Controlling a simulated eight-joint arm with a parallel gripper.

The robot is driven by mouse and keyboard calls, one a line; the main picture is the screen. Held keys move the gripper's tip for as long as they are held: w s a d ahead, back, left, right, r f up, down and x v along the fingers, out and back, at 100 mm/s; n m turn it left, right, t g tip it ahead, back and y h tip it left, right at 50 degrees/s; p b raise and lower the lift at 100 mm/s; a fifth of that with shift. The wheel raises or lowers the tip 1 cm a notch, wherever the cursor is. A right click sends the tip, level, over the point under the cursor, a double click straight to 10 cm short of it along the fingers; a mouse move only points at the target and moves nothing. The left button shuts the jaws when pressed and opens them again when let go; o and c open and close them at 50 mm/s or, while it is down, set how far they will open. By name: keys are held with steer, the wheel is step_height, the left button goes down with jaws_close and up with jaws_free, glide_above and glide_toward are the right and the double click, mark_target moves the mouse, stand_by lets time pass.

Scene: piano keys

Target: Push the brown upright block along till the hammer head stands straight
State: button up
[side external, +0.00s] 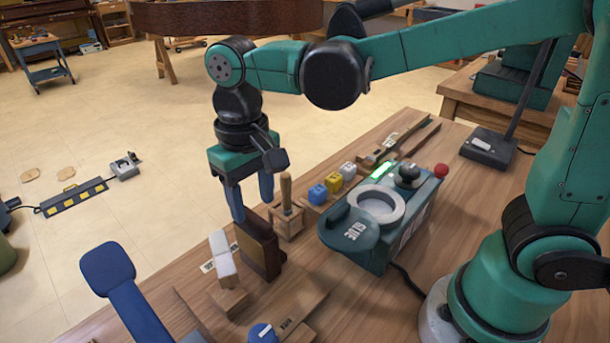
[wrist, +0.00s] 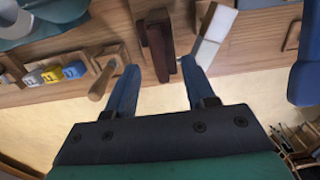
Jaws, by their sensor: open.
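The brown upright block (side external: 258,246) stands on the workbench, and in the wrist view (wrist: 157,45) it shows between my finger tips. The white hammer head (side external: 222,254) is left of the block, leaning to the left on a small wooden base; it also shows in the wrist view (wrist: 214,35). My gripper (side external: 251,207) is open, its blue fingers pointing down above and behind the block. In the wrist view (wrist: 159,70) one finger lies on each side of the block, with the right finger close to the hammer head. I cannot tell whether the fingers touch anything.
A wooden stand with an upright handle (side external: 287,205) is close to the block's right. Blue, yellow and white cubes (side external: 333,182) lie behind it. A teal glue machine (side external: 375,220) stands to the right, and a blue padded arm (side external: 110,270) is at the front left.

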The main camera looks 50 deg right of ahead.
mark_target(263, 239)
steer(key=shift+f, duration=1.4)
jaws_close()
stand_by(0.4)
